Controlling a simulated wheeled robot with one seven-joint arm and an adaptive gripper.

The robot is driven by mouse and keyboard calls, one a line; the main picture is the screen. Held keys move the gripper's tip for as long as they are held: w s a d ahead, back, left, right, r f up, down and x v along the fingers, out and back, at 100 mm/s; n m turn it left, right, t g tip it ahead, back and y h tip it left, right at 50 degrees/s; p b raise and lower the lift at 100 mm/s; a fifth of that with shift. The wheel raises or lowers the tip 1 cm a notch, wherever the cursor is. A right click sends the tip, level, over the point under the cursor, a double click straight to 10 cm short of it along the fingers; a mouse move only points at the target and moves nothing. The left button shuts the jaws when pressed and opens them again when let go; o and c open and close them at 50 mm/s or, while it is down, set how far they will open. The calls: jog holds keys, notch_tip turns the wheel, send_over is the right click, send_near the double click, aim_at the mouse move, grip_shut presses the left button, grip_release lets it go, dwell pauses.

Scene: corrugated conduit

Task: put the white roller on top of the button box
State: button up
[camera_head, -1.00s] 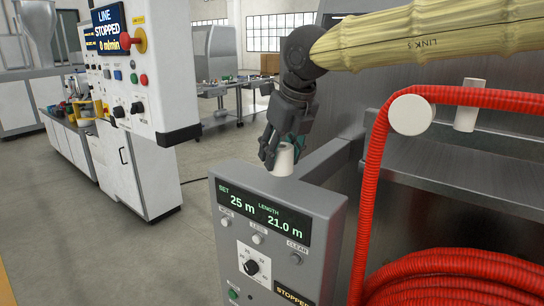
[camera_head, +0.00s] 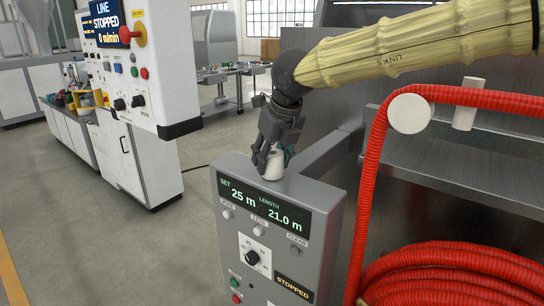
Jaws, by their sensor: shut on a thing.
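The button box (camera_head: 230,250) is a grey cabinet with a display reading 25 m and 21.0 m, buttons and a knob, in the lower middle of the head view. My gripper (camera_head: 271,155) points down over its top face and is shut on a small white roller (camera_head: 274,166). The roller stands roughly upright between the fingers, its lower end at the box top near the front edge. I cannot tell whether it touches the top or hovers just above it. The fingers hide part of its sides.
Red corrugated conduit (camera_head: 371,165) runs over a fixed white roller (camera_head: 409,114) and coils at the lower right. Another white cylinder (camera_head: 465,117) stands on the steel machine behind. A grey bar (camera_head: 327,149) joins the box to the machine.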

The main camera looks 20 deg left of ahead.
jog(key=shift+f, duration=0.1)
jog(key=o, duration=1.1)
jog(key=shift+c, duration=0.2)
jog(key=b+v, duration=0.2)
jog(key=v, duration=1)
jog(key=shift+b, duration=0.3)
